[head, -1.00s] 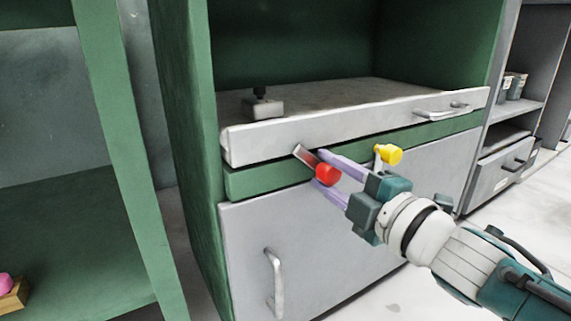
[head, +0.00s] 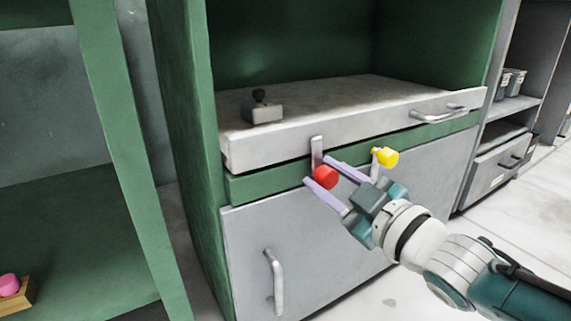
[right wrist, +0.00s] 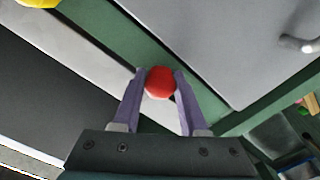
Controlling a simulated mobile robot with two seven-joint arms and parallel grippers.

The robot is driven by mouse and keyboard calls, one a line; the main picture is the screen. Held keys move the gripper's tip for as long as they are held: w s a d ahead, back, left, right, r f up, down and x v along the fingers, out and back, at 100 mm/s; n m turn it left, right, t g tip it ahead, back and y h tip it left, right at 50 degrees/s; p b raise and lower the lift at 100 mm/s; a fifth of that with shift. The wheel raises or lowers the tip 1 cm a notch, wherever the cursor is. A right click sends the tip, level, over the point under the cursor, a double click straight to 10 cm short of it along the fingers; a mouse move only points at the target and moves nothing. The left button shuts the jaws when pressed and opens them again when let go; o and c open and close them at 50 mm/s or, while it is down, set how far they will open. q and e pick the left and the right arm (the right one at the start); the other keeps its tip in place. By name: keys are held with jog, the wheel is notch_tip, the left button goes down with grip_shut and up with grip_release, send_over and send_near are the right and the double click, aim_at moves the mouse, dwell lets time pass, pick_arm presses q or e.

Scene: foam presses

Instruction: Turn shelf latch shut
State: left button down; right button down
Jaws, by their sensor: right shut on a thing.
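The latch with the red knob (head: 326,177) is on the green rail under the shelf's front. Its metal bar (head: 316,150) stands nearly upright, its upper end in front of the lower part of the pale shelf front (head: 275,146). My right gripper (head: 317,170) is shut on the red knob, one finger on each side. In the right wrist view the red knob (right wrist: 160,82) sits between the purple fingertips. A second latch with a yellow knob (head: 386,157) is on the rail to the right, close beside the gripper; its bar is mostly hidden. My left gripper is not in view.
A small block with a dark knob (head: 263,109) sits on the shelf. A handle (head: 440,114) juts from the shelf front, and another (head: 274,281) from the door below. Green shelving (head: 90,240) stands at left. Floor at right is clear.

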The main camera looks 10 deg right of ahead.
jog(key=shift+r, duration=0.1)
dwell(0.3)
jog(key=shift+c, duration=2.2)
grip_release()
jog(key=shift+s+d+r+p, duration=0.1)
jog(key=shift+s+d+p, duration=0.05)
jog(key=shift+s+p, duration=0.3)
jog(key=p+v, duration=0.4)
jog(key=v, duration=0.5)
jog(key=shift+p, duration=0.3)
